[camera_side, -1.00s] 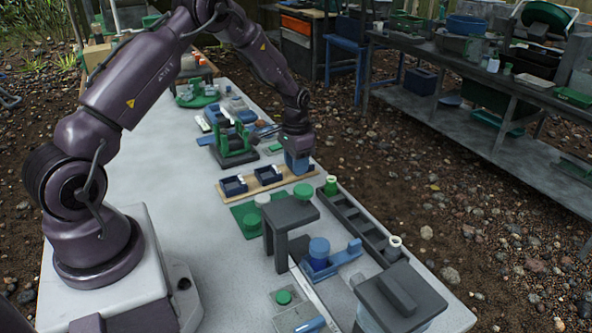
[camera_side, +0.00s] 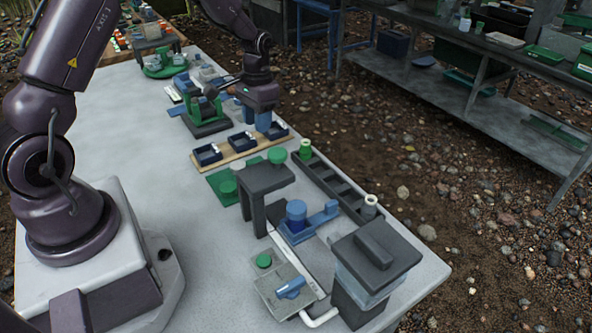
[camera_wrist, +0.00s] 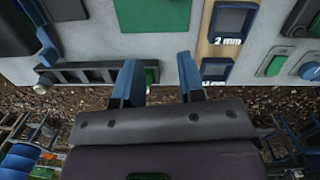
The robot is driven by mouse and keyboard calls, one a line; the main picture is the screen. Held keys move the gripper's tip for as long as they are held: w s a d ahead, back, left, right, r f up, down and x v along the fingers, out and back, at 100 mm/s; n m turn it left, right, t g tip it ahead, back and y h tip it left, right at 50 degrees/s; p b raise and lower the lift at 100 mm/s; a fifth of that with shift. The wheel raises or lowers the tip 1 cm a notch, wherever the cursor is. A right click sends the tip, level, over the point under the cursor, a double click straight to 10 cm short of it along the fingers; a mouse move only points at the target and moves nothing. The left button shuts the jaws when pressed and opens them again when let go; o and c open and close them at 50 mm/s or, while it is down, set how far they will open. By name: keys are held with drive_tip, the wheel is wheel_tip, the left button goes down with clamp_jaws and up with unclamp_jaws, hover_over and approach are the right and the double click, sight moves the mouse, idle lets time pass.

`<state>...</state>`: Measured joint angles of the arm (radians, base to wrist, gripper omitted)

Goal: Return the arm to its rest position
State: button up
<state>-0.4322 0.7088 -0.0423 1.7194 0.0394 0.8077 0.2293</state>
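My gripper (camera_side: 263,119) hangs at the end of the arm, near the far right end of the wooden strip (camera_side: 226,158) with dark blue boxes (camera_side: 243,142). In the wrist view, the two blue fingers of my gripper (camera_wrist: 158,62) stand wide apart with nothing held between them. The boxes also show there, one (camera_wrist: 232,20) beside a "2 mm" label. The arm is bent and reaches out over the table. In the side view the fingertips are close to the last box; I cannot tell their exact height.
A dark slotted rack (camera_side: 335,184) runs along the right edge, with a green vial (camera_side: 305,149) and a pale vial (camera_side: 370,204). A dark grey stand (camera_side: 265,178), blue holder (camera_side: 324,216) and lidded container (camera_side: 376,255) stand nearer. A green clamp (camera_side: 207,112) stands behind. The table's left half is clear.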

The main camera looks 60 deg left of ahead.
drive_tip(key=s+d+r+m+t, duration=0.1)
drive_tip(key=s+d+r+t, duration=0.2)
drive_tip(key=s+d+r, duration=0.7)
drive_tip(key=s+d+r+m+t, duration=0.1)
drive_tip(key=s+d+r+t, duration=0.4)
drive_tip(key=s+r, duration=0.6)
drive_tip(key=g, duration=0.9)
hover_over(331, 203)
wheel_tip(331, 203, down, 21)
drive_tip(key=shift+w+f, duration=0.1)
drive_tip(key=shift+f, duration=4.45)
